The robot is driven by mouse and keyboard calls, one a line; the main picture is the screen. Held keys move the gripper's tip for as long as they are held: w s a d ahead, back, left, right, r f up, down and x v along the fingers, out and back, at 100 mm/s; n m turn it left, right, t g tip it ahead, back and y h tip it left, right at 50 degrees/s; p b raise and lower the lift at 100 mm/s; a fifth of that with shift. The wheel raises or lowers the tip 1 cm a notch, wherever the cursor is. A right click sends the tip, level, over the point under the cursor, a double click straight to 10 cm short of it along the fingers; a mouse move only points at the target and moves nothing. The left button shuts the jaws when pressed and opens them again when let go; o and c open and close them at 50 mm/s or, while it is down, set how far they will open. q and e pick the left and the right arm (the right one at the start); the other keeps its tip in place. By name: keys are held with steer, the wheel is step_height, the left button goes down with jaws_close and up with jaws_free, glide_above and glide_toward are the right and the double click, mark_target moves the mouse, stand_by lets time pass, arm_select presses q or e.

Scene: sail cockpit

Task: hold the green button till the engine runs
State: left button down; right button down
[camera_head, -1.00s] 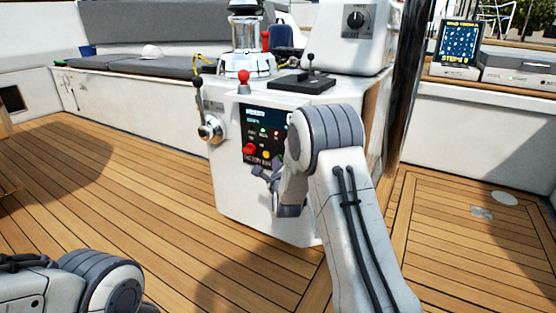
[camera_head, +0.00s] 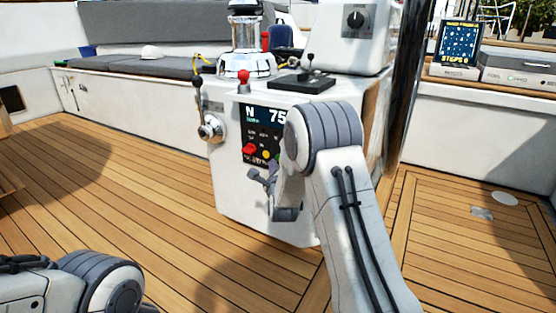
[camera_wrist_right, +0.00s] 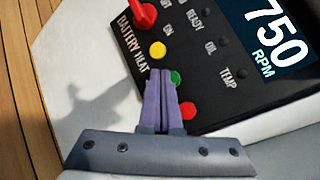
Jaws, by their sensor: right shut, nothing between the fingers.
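The dark engine panel (camera_head: 253,136) is on the front of the white console. Its screen (camera_wrist_right: 277,35) reads 750 RPM in the right wrist view. The green button (camera_wrist_right: 175,77) is partly hidden behind the tips of my right gripper (camera_wrist_right: 161,76). The gripper is shut and empty, its tips at the button's left side; I cannot tell whether they press it. In the head view the right gripper (camera_head: 262,180) is in front of the panel's lower part. My left arm shows at the lower left, its gripper out of frame.
Beside the green button are a yellow button (camera_wrist_right: 157,50), a red button (camera_wrist_right: 188,110) and a red rotary switch (camera_wrist_right: 143,14). A lever (camera_head: 200,98) stands at the console's left side. The wooden deck (camera_head: 130,190) is open to the left.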

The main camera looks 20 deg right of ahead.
steer(key=s+a, duration=0.1)
steer(key=a, duration=0.1)
steer(key=s+a, duration=0.2)
steer(key=shift+b, duration=0.4)
